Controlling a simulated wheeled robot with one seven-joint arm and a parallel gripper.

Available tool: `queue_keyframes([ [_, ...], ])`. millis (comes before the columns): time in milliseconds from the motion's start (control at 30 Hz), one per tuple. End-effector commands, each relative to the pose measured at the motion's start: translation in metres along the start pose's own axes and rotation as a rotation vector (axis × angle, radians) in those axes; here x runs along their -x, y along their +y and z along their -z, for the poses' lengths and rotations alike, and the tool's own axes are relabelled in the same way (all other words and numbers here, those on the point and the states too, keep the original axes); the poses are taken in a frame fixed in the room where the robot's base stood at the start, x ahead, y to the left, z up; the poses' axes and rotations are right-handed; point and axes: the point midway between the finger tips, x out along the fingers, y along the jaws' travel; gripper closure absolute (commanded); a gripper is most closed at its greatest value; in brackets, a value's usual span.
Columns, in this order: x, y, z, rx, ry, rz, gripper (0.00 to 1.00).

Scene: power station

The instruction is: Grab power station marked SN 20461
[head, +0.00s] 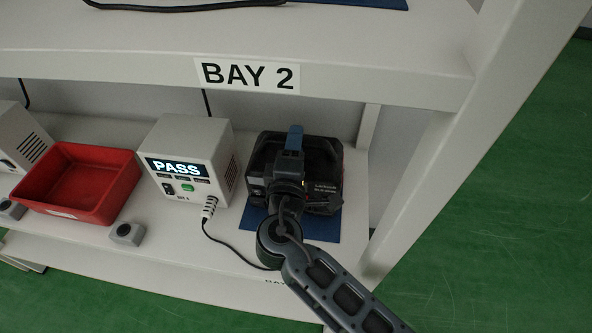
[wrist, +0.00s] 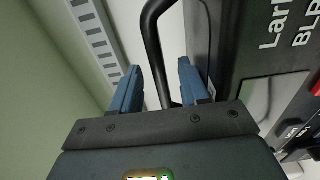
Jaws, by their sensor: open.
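A black power station (head: 325,178) stands on a blue mat (head: 320,228) on the lower shelf under the BAY 2 sign. My gripper (head: 294,138) is over it in the head view and hides part of it. In the wrist view my gripper (wrist: 158,80) is open, with its two blue fingers apart. The black handle bar (wrist: 150,35) of the power station runs down between the fingers, with gaps on both sides. Its dark body (wrist: 240,45) with white lettering is to the right. No serial number is legible in either view.
A white tester (head: 188,165) showing PASS stands just left of the power station, its cable running in front. A red bin (head: 78,190) and a small grey block (head: 127,233) are further left.

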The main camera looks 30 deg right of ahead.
Motion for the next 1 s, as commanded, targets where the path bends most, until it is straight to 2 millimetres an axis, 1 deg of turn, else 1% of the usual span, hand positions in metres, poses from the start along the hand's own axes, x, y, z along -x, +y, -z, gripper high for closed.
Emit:
queue_keyframes([
  [167,-0.0002,-0.0007,-0.0001,0.0,0.0,0.001,0.55],
  [200,-0.0001,-0.0006,-0.0001,0.0,0.0,0.0,0.57],
  [600,0.0002,-0.0007,-0.0001,0.0,0.0,0.001,0.96],
  [667,0.0003,-0.0007,-0.0001,0.0,0.0,0.001,1.0],
  [1000,0.0004,-0.0009,-0.0001,0.0,0.0,0.001,1.0],
])
